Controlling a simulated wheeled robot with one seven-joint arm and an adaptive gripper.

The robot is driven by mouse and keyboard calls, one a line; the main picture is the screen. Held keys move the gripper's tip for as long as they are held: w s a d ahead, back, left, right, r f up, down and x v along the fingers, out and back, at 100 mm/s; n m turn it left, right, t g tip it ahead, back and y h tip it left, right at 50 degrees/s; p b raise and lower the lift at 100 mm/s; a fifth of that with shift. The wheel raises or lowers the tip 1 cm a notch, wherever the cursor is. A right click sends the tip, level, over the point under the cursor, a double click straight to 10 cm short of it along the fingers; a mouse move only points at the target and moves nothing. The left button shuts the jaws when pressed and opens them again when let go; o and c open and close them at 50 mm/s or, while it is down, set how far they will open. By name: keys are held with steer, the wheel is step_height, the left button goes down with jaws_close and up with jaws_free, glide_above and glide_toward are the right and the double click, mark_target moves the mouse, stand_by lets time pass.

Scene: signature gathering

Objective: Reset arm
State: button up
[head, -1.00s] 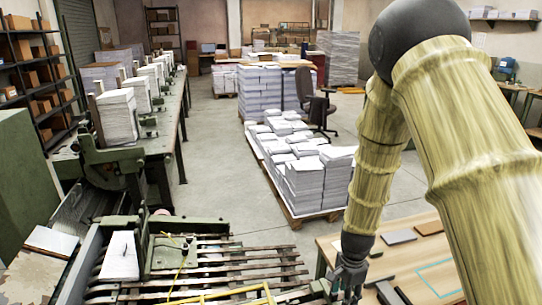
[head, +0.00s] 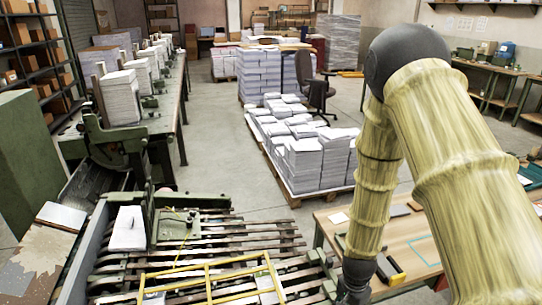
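My arm comes in from the right in a bamboo-like casing, with a dark rounded elbow at the top. Its forearm hangs down to my gripper (head: 354,292), which is dark and sits at the lower edge of the head view. The gripper is partly cut off and its fingers are not clear. It is at the left edge of the wooden table (head: 398,232), beside the slatted machine bed. I cannot see anything held in it.
A yellow frame (head: 210,281) lies over the slatted bed (head: 232,238). On the table are a dark block with yellow (head: 389,268), a brown block (head: 415,206) and a teal outline (head: 424,250). A pallet of paper stacks (head: 308,165) stands behind. The floor (head: 222,150) between is clear.

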steer(key=s+f+n+b, duration=0.1)
steer(key=s+f+n, duration=0.4)
steer(key=s, duration=0.8)
steer(key=s+f+n, duration=0.6)
steer(key=s+f, duration=0.3)
steer(key=s, duration=0.4)
steer(key=shift+s+f+y+b, duration=0.2)
steer(key=shift+f+y+b, duration=0.1)
steer(key=shift+f+b, duration=0.1)
steer(key=shift+r, duration=0.1)
steer(key=shift+c, duration=0.4)
stand_by(0.8)
